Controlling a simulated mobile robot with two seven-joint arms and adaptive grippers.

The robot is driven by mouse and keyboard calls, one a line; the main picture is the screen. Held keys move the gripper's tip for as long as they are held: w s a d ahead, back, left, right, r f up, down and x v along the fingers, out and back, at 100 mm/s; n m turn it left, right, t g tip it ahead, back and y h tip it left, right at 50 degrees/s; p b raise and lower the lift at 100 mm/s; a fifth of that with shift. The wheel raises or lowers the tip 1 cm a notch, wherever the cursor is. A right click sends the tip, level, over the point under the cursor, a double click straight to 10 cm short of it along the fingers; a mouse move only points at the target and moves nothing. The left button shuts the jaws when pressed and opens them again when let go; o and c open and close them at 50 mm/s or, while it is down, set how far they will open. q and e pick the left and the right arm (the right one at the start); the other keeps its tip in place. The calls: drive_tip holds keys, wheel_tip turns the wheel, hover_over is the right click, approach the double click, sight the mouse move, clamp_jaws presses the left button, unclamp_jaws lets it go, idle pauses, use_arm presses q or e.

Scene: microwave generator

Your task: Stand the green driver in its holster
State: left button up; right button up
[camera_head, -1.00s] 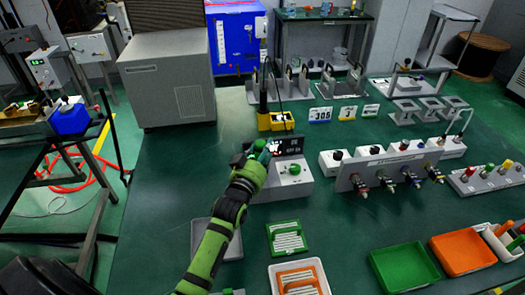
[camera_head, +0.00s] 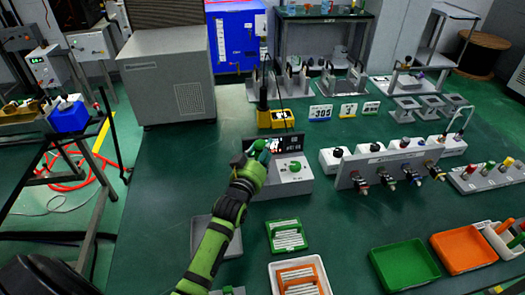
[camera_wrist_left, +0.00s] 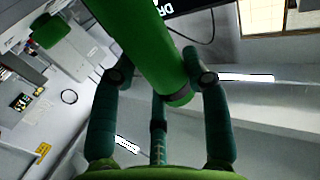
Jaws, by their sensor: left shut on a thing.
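My left gripper (camera_head: 256,162) is shut on the green driver (camera_head: 263,147) and holds it just in front of the display of a grey console. In the left wrist view the driver (camera_wrist_left: 145,45) is a thick green cylinder slanting between the fingers, with a dark band near its lower end. Whether it touches the console is unclear. At the right edge stand a grey block (camera_head: 486,178) with red, green and yellow handles and a white caddy (camera_head: 499,246) with orange and green handles. I cannot tell which is the holster. My right gripper is not in view.
The grey console (camera_head: 285,184) with a green knob is under and beside the gripper. A grey panel (camera_head: 398,172) with several connectors stands to its right. Green (camera_head: 405,270) and orange (camera_head: 462,250) trays lie at front right. The table between the console and the panel is mostly clear.

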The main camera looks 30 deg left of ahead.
use_arm(q)
drive_tip(key=shift+f, duration=0.1)
idle(0.7)
drive_tip(key=o, duration=1.4)
drive_tip(key=shift+c, duration=0.2)
drive_tip(key=shift+f, duration=0.2)
drive_tip(key=s+d, duration=0.1)
drive_tip(key=s, duration=1.1)
drive_tip(key=shift+d+r, duration=0.15)
drive_tip(key=shift+d, duration=0.1)
